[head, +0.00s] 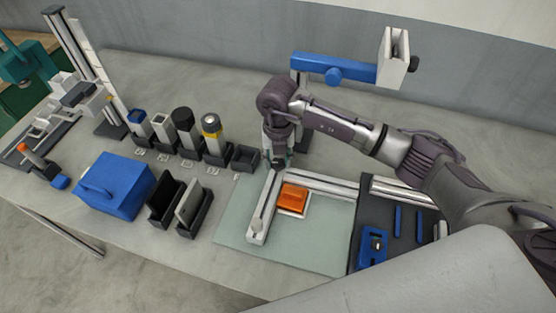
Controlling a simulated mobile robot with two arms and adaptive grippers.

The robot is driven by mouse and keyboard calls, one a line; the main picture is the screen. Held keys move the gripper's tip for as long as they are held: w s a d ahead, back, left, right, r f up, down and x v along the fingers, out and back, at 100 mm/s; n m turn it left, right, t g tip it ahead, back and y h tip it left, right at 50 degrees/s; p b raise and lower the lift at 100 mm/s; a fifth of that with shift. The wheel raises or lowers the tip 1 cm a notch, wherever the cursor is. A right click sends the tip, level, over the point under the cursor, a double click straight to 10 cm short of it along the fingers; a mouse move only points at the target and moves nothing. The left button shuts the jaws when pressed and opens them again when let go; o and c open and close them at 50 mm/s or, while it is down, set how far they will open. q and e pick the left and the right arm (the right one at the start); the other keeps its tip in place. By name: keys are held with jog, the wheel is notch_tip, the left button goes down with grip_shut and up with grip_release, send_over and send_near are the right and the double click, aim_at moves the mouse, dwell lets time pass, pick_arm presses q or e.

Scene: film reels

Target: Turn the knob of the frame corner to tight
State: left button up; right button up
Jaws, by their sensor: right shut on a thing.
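Two aluminium profiles (326,186) meet in an L on a pale green mat (236,236), and their corner lies at the mat's far left. My right gripper (278,162) points down at this frame corner and is shut on its knob. The fingers and wrist hide the knob, so its turn position cannot be read. An orange block (293,197) lies on a white piece inside the L. My left gripper is not in view.
A dark tray (365,222) with blue tools lies right of the mat. Left are two black holders (166,200), a blue box (115,183) and a row of containers (187,130). A blue arm (330,68) on a stand rises behind my right arm.

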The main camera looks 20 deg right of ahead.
jog(key=m, duration=0.5)
jog(key=shift+m+b, duration=0.3)
jog(key=m, duration=0.4)
jog(key=shift+w, duration=0.1)
jog(key=m, duration=0.5)
jog(key=shift+r+p, duration=0.1)
jog(key=shift+p, duration=0.3)
jog(key=m+p, duration=0.1)
jog(key=m, duration=0.4)
jog(key=shift+m, duration=0.4)
jog(key=o, duration=1.1)
jog(key=shift+o, duration=0.2)
